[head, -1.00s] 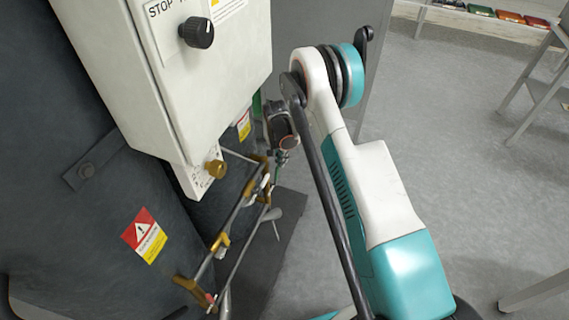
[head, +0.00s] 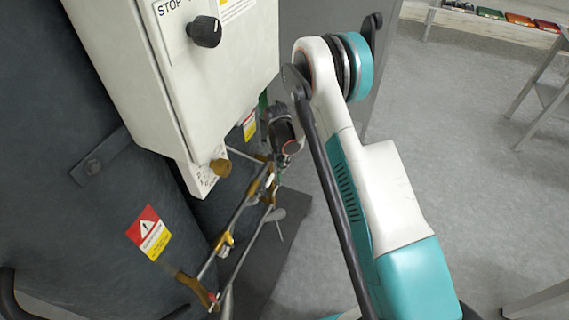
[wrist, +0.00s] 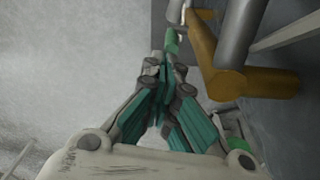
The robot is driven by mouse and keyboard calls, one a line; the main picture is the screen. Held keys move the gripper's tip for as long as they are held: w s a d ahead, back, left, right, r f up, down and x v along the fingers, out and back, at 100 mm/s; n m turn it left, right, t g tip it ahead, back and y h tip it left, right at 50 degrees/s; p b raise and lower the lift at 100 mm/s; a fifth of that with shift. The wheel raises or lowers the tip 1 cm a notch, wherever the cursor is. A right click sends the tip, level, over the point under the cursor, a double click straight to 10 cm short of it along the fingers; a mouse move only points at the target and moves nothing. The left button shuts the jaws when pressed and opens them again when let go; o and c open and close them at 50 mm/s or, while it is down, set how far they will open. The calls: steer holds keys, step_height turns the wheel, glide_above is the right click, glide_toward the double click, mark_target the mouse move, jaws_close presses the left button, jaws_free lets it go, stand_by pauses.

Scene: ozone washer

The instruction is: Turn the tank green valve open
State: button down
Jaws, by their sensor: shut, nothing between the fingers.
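In the wrist view, my gripper (wrist: 165,68) is shut, its teal-padded fingers together and empty. A small green piece (wrist: 171,40), which may be the green valve handle, shows just beyond the fingertips; I cannot tell whether they touch it. A thick brass pipe fitting (wrist: 245,80) lies close to the right of the fingers. In the head view, my wrist hangs beside the piping right of the white control box (head: 185,80), and the fingers are too small to make out. The pipe assembly (head: 238,230) with brass fittings runs down the dark tank (head: 60,160).
The control box has a black knob (head: 205,31) and a brass knob (head: 220,167) beneath. A warning label (head: 148,233) is on the tank. Open grey floor (head: 450,200) lies to the right. A shelf with coloured items (head: 505,15) stands at the back right.

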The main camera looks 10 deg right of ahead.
steer(key=shift+s+a, duration=0.25)
steer(key=shift+a, duration=0.05)
